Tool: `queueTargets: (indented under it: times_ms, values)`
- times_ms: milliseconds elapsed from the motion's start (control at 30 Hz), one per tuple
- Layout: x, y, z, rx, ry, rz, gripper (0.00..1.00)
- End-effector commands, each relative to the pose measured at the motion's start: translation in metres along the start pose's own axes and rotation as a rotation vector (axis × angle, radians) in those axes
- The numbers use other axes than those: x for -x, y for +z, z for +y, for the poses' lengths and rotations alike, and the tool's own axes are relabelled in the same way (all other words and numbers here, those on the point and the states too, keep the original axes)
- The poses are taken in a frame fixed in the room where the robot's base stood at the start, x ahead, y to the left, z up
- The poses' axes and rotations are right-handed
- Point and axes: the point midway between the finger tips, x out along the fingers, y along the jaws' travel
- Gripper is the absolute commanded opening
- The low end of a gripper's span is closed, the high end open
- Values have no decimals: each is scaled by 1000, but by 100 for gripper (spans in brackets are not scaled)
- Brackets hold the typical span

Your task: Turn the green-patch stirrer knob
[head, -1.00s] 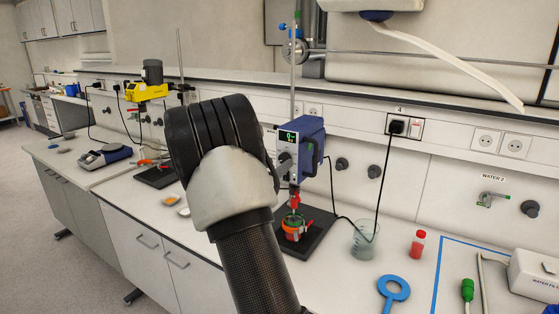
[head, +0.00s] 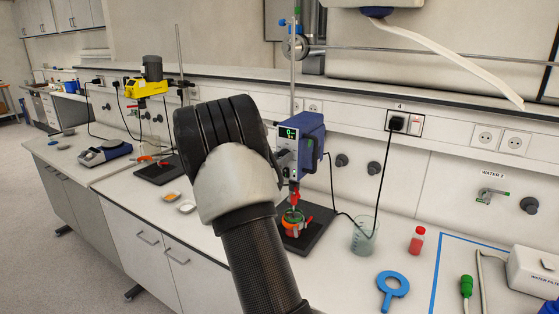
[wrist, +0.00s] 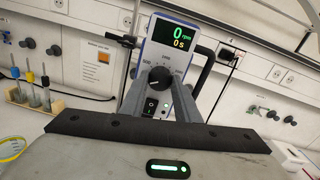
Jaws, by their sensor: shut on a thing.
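The blue and white overhead stirrer (head: 312,142) stands on its rod above the bench. In the wrist view its display (wrist: 178,38) reads 0 rpm, and the black round knob (wrist: 160,79) is below it. My gripper (wrist: 159,88) is shut on the knob, one grey finger on each side. A switch and a small green light show below the knob. In the head view my forearm and wrist hide the gripper's grip and part of the stirrer front.
A vessel with red and green parts (head: 294,220) sits under the stirrer on a black base plate. A glass beaker (head: 364,237), a red bottle (head: 417,240) and a blue ring (head: 393,288) stand or lie to the right. A yellow stirrer (head: 147,88) is farther left.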

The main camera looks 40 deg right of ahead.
Motion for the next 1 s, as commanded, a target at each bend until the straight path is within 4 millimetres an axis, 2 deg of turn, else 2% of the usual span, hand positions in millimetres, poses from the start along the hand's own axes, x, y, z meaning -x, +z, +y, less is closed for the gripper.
queueTargets:
  times_ms: [267,1000]
  values:
    - [0,-7,1,-116,0,-7,6]
    - [0,-10,2,-775,-4,-31,6]
